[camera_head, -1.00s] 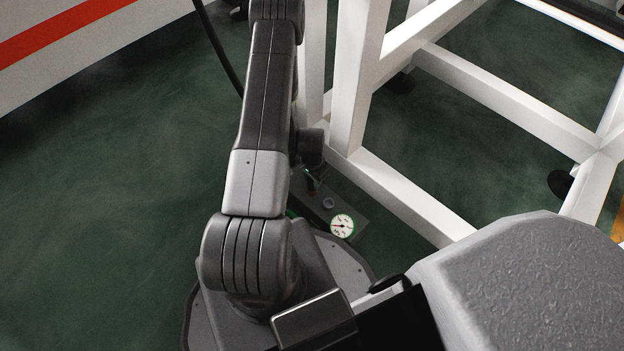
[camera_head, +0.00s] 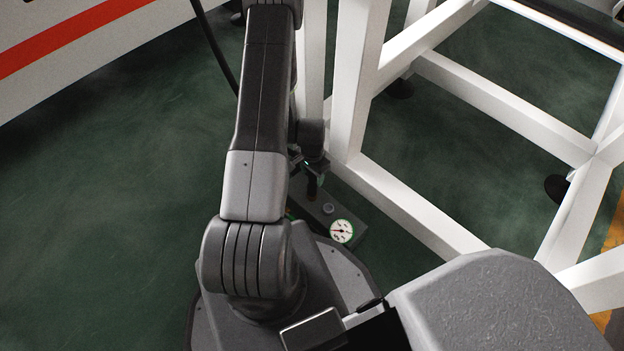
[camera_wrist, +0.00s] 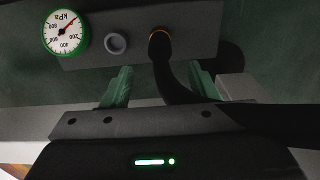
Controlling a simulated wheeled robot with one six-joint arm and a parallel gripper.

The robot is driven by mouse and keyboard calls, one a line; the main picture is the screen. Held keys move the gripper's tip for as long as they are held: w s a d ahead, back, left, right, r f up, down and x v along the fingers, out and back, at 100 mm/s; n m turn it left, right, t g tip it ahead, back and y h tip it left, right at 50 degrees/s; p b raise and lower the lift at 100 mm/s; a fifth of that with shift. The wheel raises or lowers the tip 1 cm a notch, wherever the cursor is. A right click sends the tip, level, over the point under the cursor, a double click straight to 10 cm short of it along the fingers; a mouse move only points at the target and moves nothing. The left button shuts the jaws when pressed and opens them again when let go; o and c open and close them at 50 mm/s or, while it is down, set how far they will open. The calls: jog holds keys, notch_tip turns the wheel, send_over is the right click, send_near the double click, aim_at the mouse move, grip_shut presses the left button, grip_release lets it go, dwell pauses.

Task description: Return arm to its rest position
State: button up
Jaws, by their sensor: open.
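My arm (camera_head: 262,110) reaches up the head view from its shoulder at the bottom. In the wrist view my gripper (camera_wrist: 158,76) shows two green fingers spread apart. A black hose (camera_wrist: 167,75) runs between or across them from an orange-ringed port; I cannot tell its depth. The fingers do not look shut on it.
A grey panel (camera_head: 308,208) with a round gauge (camera_head: 341,231) lies close to my base, beside a white rack frame (camera_head: 352,90). The gauge (camera_wrist: 65,32) and a grey knob (camera_wrist: 115,43) also show in the wrist view. Green floor is clear at left.

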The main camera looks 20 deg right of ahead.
aim_at(312, 186)
notch_tip(312, 186, up, 6)
jog(key=p, duration=0.1)
jog(key=shift+r, duration=0.15)
notch_tip(312, 186, down, 14)
jog(key=b, duration=0.4)
jog(key=shift+r, duration=0.15)
jog(key=shift+r, duration=0.1)
dwell(0.4)
